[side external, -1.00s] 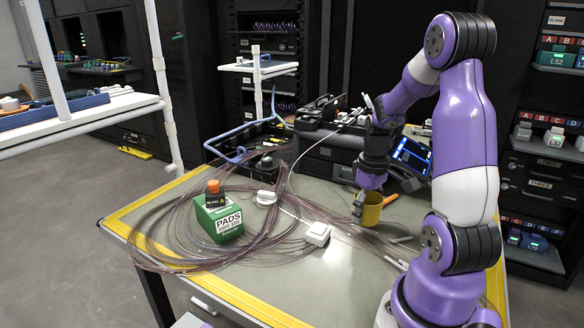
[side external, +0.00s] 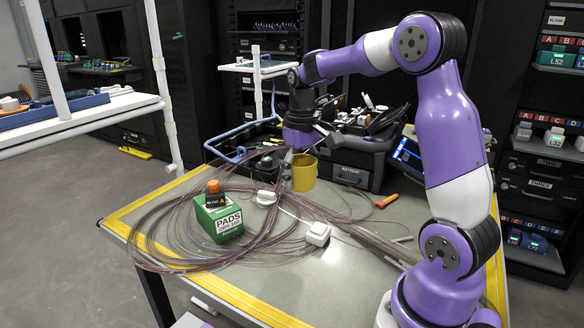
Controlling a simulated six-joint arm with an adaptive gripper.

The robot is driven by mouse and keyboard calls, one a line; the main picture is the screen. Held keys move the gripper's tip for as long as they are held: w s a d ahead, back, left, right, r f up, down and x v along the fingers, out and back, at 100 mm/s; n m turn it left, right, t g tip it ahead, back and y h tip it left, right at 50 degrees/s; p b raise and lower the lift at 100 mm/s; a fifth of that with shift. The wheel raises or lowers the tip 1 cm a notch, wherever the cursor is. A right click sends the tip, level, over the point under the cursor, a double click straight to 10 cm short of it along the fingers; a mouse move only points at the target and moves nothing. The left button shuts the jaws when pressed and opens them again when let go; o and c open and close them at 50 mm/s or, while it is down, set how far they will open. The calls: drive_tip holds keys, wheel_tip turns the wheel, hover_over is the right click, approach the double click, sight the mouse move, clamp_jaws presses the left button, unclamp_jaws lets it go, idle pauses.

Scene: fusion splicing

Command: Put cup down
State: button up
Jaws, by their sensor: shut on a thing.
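The yellow cup (side external: 305,174) is upright below my wrist, over the back middle of the table. My gripper (side external: 289,168) points down at the cup's left side and is shut on it. The fingers are small and partly hidden, so the exact grip on the rim or wall is hard to see. I cannot tell whether the cup's base touches the table or hangs just above it.
Coiled purple fibre (side external: 165,225) spreads over the table's left and middle. A green PADS box (side external: 219,218), a white block (side external: 318,234) and a small white piece (side external: 266,197) sit among it. A black case (side external: 352,165) stands behind the cup. An orange-handled tool (side external: 386,201) lies to the right.

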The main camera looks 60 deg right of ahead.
drive_tip(key=w+d+f, duration=0.1)
drive_tip(key=w+d, duration=0.1)
drive_tip(key=w, duration=0.3)
hover_over(314, 200)
wheel_tip(314, 200, down, 7)
drive_tip(key=shift+r, duration=0.15)
drive_tip(key=shift+d+f, duration=0.1)
drive_tip(key=shift+f, duration=1.9)
drive_tip(key=shift+f, duration=0.15)
drive_tip(key=o, duration=1.2)
